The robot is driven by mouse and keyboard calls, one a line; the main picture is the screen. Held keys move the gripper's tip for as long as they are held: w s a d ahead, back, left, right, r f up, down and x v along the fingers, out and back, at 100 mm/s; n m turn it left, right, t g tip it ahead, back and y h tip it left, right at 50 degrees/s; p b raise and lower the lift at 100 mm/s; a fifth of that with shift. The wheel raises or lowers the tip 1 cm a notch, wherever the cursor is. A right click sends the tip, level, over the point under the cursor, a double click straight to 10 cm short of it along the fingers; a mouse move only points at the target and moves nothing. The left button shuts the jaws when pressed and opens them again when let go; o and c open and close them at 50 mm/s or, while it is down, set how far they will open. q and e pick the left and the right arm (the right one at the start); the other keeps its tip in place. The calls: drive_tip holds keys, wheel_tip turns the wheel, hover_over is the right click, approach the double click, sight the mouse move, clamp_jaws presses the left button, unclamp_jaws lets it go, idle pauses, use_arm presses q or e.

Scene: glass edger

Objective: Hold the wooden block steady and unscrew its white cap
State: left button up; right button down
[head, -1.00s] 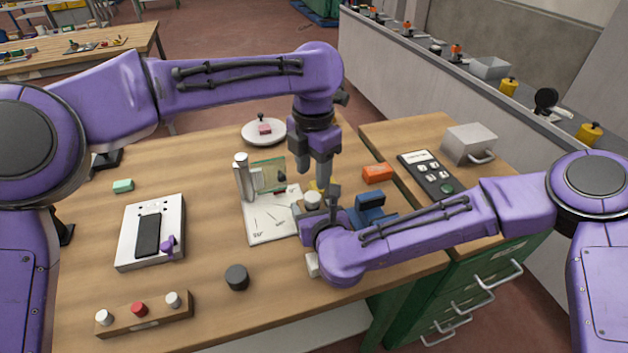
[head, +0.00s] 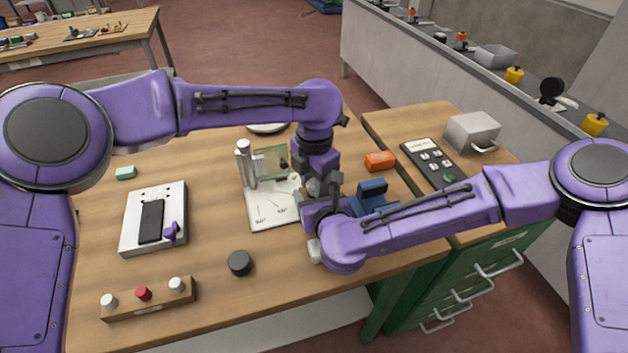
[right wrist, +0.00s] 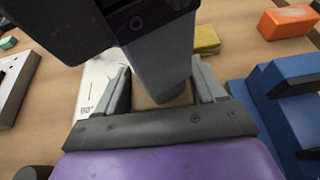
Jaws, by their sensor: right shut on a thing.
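The wooden block (right wrist: 183,98) shows as a small tan patch between the two grey fingers of my right gripper (right wrist: 163,95) in the right wrist view. My right gripper is shut on it, low over the table. My left gripper (head: 316,188) points straight down directly above the block; its dark body and a grey finger (right wrist: 160,62) cover the block's top in the right wrist view. The white cap is hidden behind the left gripper in both current views. I cannot tell whether the left fingers are apart or closed on the cap.
A white angle sheet (head: 270,213) with a metal post and glass piece lies left of the grippers. A blue fixture (head: 372,196) and an orange block (head: 380,161) are close on the right. A yellow block (right wrist: 206,40) lies behind. Open table lies toward the dark knob (head: 239,263).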

use_arm(q)
drive_tip(key=n, duration=0.3)
use_arm(e)
drive_tip(key=shift+d+f, duration=0.1)
drive_tip(key=shift+f, duration=0.1)
use_arm(q)
drive_tip(key=o, duration=1.1)
drive_tip(key=shift+o, duration=0.2)
drive_tip(key=shift+d+r, duration=0.15)
drive_tip(key=shift+r, duration=2.1)
use_arm(e)
drive_tip(key=shift+c, duration=0.8)
unclamp_jaws()
drive_tip(key=shift+o, duration=0.7)
drive_tip(key=shift+w, duration=0.1)
